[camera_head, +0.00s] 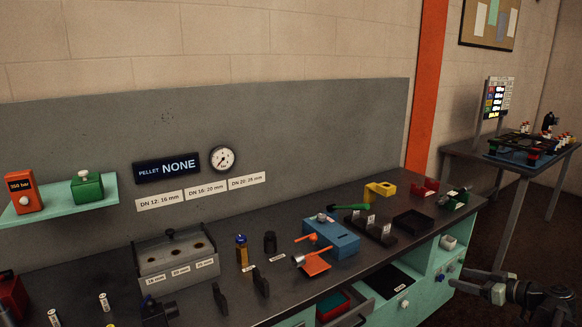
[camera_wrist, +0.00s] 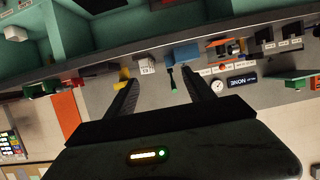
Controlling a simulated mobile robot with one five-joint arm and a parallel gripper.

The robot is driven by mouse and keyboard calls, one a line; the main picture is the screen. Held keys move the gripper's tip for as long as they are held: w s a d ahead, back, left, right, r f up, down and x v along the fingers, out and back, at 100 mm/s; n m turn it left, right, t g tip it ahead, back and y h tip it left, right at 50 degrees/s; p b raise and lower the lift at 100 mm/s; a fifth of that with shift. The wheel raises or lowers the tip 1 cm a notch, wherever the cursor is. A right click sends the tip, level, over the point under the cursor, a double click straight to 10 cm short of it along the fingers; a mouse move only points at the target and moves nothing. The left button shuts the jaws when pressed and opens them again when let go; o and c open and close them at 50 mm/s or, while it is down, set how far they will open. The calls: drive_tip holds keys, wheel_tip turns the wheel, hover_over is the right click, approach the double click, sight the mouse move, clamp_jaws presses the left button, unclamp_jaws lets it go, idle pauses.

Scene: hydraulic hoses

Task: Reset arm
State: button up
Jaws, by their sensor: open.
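My gripper (camera_head: 474,287) is at the lower right in the head view, out in front of the workbench (camera_head: 345,194) and apart from it. In the wrist view my gripper (camera_wrist: 163,95) shows two dark fingers spread wide with nothing between them. The bench lies beyond the fingers and appears upside down there. In the head view the same blue block (camera_head: 332,240) sits on the bench top.
The bench holds a grey three-hole block (camera_head: 178,262), an orange device (camera_head: 313,262), a black tray (camera_head: 413,223) and a yellow block (camera_head: 380,190). A drawer (camera_head: 345,306) stands open at the bench front. A second table (camera_head: 505,163) is at the far right. Dark floor (camera_head: 555,220) lies right of the bench.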

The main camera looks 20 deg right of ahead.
drive_tip(key=w+a+f+g+y+p, duration=0.15)
drive_tip(key=w+a, duration=0.25)
drive_tip(key=a, duration=0.5)
drive_tip(key=w+a+f+g, duration=0.3)
drive_tip(key=a, duration=0.5)
drive_tip(key=w+a+f+g+y+p, duration=0.1)
drive_tip(key=w+a+f+g, duration=0.25)
drive_tip(key=a, duration=0.55)
drive_tip(key=s+a+f+m+g+h+p, duration=0.1)
drive_tip(key=s+a+g+h, duration=0.1)
drive_tip(key=a, duration=1.2)
drive_tip(key=s+a+f+m+g+h+p, duration=0.1)
drive_tip(key=s+a+f+m+g+h, duration=0.1)
drive_tip(key=a, duration=1.2)
drive_tip(key=shift+g+h, duration=0.7)
drive_tip(key=shift+h, duration=0.55)
